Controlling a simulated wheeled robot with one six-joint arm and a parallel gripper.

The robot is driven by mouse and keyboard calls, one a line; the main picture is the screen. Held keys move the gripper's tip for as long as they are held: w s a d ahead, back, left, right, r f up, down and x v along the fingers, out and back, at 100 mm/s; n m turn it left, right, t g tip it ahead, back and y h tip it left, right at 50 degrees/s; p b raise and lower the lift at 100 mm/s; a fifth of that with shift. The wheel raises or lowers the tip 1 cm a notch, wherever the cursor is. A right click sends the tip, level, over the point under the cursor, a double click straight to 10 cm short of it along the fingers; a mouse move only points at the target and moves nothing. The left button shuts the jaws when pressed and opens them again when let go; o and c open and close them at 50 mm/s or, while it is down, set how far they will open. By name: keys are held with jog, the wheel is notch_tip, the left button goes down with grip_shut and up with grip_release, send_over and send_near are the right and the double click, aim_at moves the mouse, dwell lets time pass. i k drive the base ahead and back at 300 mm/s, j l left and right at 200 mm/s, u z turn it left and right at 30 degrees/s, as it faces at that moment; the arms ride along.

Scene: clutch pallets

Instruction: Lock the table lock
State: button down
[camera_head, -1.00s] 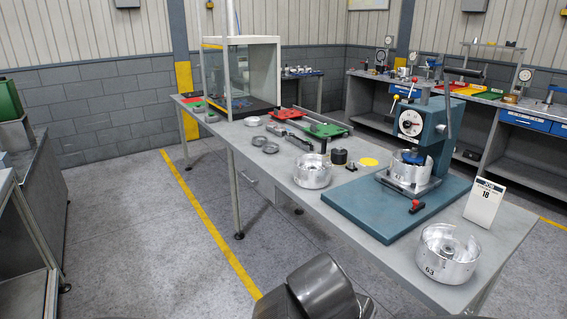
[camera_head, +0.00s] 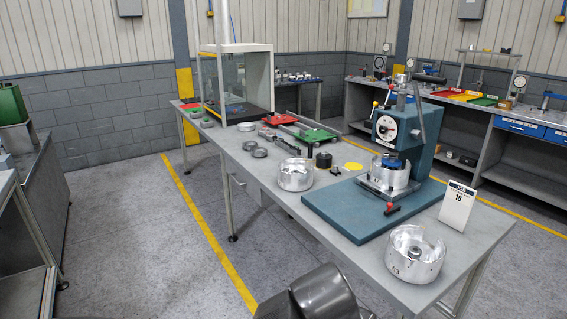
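A blue-green press (camera_head: 405,130) with a round dial stands on a blue base plate (camera_head: 345,215) on the long grey workbench. A metal cup (camera_head: 390,181) sits on the press's small table (camera_head: 375,192), under the press head. A short dark lever with a red end (camera_head: 392,209) sticks out at the front of this small table and looks like the table lock. Whether it is locked cannot be told. Dark grey rounded links of my arm show at the bottom middle. My gripper is not in view.
An open metal cup (camera_head: 415,254) stands at the bench's near end, beside a white sign marked 18 (camera_head: 458,206). Another metal cup (camera_head: 295,175), a black cylinder (camera_head: 323,160), a yellow disc (camera_head: 353,166) and a glass-walled case (camera_head: 238,85) stand farther along. The floor left of the bench is clear.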

aim_at(391, 209)
jog(key=i+l, duration=0.3)
jog(key=l, duration=0.15)
jog(key=i+l, duration=0.3)
jog(key=l, duration=0.15)
